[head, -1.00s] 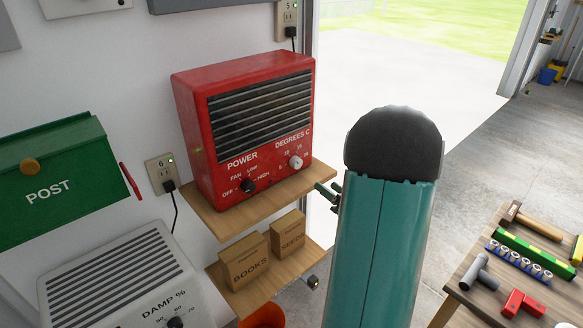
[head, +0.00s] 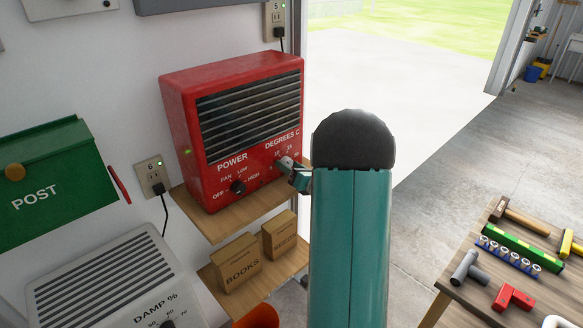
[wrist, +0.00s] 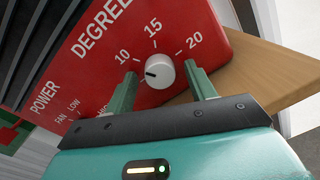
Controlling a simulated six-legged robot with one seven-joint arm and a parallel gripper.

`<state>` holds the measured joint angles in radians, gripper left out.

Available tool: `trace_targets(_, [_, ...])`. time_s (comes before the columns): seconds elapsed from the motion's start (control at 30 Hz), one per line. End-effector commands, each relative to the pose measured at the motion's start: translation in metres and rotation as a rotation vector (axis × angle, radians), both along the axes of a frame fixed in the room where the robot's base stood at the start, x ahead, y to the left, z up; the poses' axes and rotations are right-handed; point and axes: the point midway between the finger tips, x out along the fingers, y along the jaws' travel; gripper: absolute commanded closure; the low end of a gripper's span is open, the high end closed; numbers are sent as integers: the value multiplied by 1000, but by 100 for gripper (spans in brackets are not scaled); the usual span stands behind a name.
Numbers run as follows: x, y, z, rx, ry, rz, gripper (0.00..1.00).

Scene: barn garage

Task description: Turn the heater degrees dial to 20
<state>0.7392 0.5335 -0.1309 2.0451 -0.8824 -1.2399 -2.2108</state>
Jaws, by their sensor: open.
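The red heater (head: 185,130) stands on a wooden shelf. Its white degrees dial (wrist: 162,74) shows in the wrist view, with 10, 15 and 20 printed around it. The dial's dark mark points left, below the 10, toward one finger. Any lower number is hidden behind that finger. In the head view my gripper hides the dial. My gripper (wrist: 160,80) is open, with one finger on each side of the dial and gaps showing. I cannot tell how far the fingertips are from the heater's face. The black power dial (head: 237,187) is left of the degrees dial.
The shelf (head: 235,222) juts out below the heater. Boxes marked books (head: 240,265) and seeds (head: 281,236) stand on a lower shelf. A white dehumidifier (head: 85,280) and green post box (head: 50,180) are left. A tool table (head: 455,270) is right.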

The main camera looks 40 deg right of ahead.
Motion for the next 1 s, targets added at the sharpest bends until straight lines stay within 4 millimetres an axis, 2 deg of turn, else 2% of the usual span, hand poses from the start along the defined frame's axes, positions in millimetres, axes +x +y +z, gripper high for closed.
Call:
trace_targets(0.1, [0, 0, 0, 0, 0, -1, 45])
trace_targets(0.33, [-1, -1, 0, 0, 0, -1, 89])
trace_targets(0.67, [-1, -1, 0, 31, 1, -1, 89])
trace_targets(1.0, [-1, -1, 1, 220, 6, -2, 89])
